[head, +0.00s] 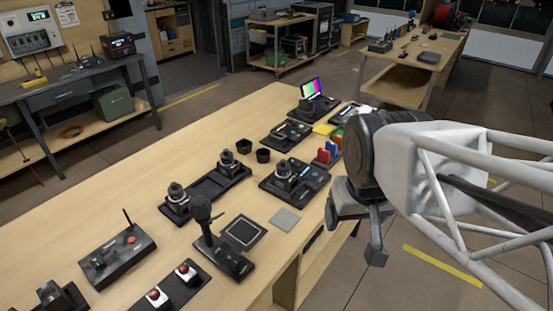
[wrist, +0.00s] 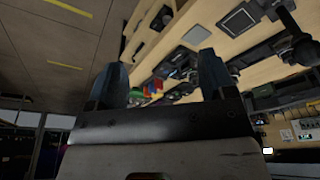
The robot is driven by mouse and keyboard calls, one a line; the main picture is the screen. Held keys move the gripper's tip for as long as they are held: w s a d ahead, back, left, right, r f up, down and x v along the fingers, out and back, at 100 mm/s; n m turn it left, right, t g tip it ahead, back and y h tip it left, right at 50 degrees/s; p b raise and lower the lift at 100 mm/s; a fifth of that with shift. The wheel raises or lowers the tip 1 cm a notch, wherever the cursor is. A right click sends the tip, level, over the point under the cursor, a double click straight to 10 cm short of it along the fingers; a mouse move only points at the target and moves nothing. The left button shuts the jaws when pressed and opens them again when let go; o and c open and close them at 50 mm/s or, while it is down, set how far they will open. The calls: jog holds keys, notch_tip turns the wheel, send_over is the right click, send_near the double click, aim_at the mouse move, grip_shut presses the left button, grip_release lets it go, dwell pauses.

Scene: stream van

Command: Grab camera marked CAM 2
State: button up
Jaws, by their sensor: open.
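Two dark camera-like units, a nearer one (head: 177,198) and a farther one (head: 228,161), stand upright on a long black tray (head: 205,190) on the wooden table. A third similar unit (head: 285,173) stands on a separate black tray to their right. No CAM 2 marking is readable, so I cannot tell which unit bears it. My gripper (head: 360,225) is at the right of the head view, beyond the table's right edge and apart from these units. In the wrist view my gripper (wrist: 162,78) shows two spread fingers with nothing held between them.
Red and blue blocks (head: 328,152) stand near the table's right edge, close to my gripper. Two black cups (head: 254,150), a stalked device (head: 215,235), a grey square (head: 285,219) and a red-button box (head: 118,252) share the table. Bare wood lies left of the cups.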

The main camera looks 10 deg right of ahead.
jog(key=w+d+f+t+h, duration=0.1)
jog(key=w+d+t, duration=0.1)
jog(key=w, duration=0.4)
jog(key=w+d+f+t+h, duration=0.1)
jog(key=w+d+f+t, duration=0.1)
jog(key=w, duration=0.4)
jog(key=n+t+y, duration=0.5)
jog(key=n+y, duration=0.2)
jog(key=y, duration=0.2)
send_near(285, 167)
jog(key=shift+x, duration=1.35)
jog(key=shift+w, duration=0.1)
jog(key=shift+x, duration=1.2)
jog(key=shift+w+a, duration=0.1)
